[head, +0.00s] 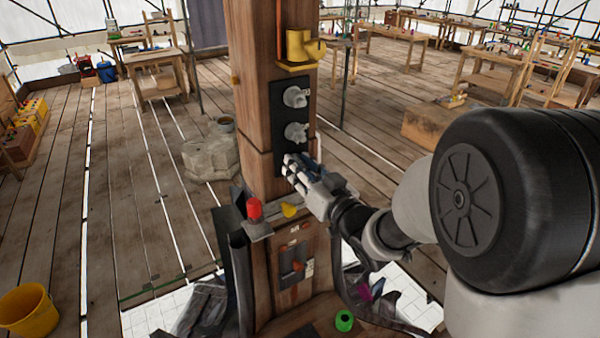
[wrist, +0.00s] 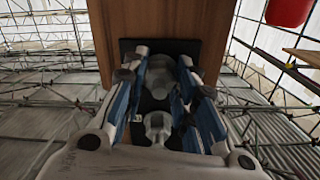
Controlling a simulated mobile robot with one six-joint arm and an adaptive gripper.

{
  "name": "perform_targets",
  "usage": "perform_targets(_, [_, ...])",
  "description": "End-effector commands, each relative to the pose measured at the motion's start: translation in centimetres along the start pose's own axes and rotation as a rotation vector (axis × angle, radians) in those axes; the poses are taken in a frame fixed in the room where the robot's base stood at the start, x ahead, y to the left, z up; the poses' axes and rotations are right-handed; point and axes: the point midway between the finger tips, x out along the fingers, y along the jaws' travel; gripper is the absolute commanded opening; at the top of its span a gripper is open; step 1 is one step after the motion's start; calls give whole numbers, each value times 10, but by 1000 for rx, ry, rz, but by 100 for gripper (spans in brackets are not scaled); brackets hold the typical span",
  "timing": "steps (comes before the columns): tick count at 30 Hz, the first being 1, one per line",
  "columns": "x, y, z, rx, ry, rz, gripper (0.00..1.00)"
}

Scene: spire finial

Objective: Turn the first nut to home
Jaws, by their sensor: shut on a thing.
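A black panel (head: 277,116) is fixed to the front of the wooden post and carries grey nuts in a column. The upper nut (head: 295,97) and the middle nut (head: 297,132) stand clear of my gripper. My gripper (head: 291,168) is at the panel's lower end, shut on the lowest nut, which it largely hides in the head view. In the wrist view my blue-sided fingers (wrist: 161,78) close around this grey nut (wrist: 157,76). Another grey nut (wrist: 158,127) shows between the fingers, apart from their tips. No label tells which nut is the first.
A yellow bracket (head: 298,50) sits on the post above the panel. Below my gripper, a ledge holds a red knob (head: 255,208) and a small yellow piece (head: 289,210). A yellow bucket (head: 29,310) stands at left. Workbenches are far behind; floor left of the post is mostly open.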

Motion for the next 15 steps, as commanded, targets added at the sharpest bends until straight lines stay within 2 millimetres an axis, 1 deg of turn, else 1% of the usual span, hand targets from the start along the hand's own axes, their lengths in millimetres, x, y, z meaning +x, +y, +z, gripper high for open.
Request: perform_targets(15, [0,-1,0,489,0,0,2])
